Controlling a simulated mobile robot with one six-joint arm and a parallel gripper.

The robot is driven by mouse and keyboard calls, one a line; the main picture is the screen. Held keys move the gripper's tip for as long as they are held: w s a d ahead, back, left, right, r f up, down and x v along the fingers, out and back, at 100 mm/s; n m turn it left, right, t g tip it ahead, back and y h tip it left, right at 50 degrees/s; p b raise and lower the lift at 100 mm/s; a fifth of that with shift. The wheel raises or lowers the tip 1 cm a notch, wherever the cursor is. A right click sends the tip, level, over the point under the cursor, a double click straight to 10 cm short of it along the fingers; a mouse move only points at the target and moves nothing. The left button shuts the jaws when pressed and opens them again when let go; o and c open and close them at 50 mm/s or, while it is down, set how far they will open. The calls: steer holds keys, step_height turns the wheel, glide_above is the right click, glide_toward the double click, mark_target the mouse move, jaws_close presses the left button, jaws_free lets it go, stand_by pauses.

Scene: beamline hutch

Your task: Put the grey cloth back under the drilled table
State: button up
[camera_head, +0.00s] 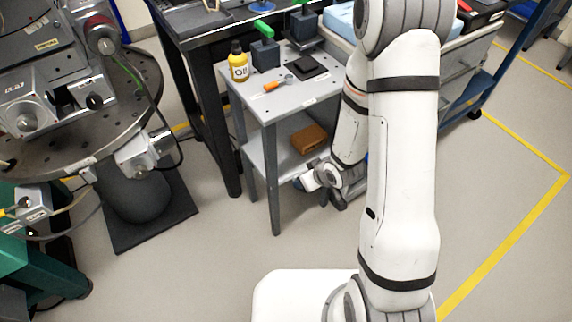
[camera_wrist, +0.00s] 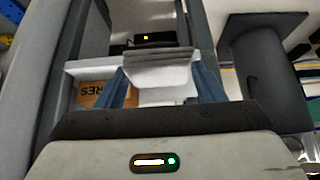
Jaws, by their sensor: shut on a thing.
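The drilled table (camera_head: 262,104) is a small grey table with holes in its top and a lower shelf (camera_head: 263,158), at the centre of the head view. My gripper (camera_wrist: 162,76) has two blue fingers and is shut on the grey cloth (camera_wrist: 172,56), which shows as a folded grey band with a paler part below it. In the head view my wrist is low beside the table's front right leg, at about shelf height. The cloth cannot be made out there. In the wrist view the pale shelf edge (camera_wrist: 92,67) is close by the left finger.
A brown box (camera_head: 309,138) lies on the lower shelf; its lettered face (camera_wrist: 92,94) shows left of the fingers. A yellow bottle (camera_head: 238,64), an orange-handled tool (camera_head: 272,86) and dark blocks stand on top. A round perforated table (camera_head: 140,72) stands left. Floor at right is clear.

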glide_above(282, 158)
steer(key=s+d, duration=0.1)
steer(key=s, duration=0.1)
steer(key=shift+w+d, duration=0.1)
steer(key=shift+f+b, duration=1.45)
steer(key=shift+f, duration=0.5)
steer(key=o, duration=0.7)
steer(key=shift+r, duration=0.1)
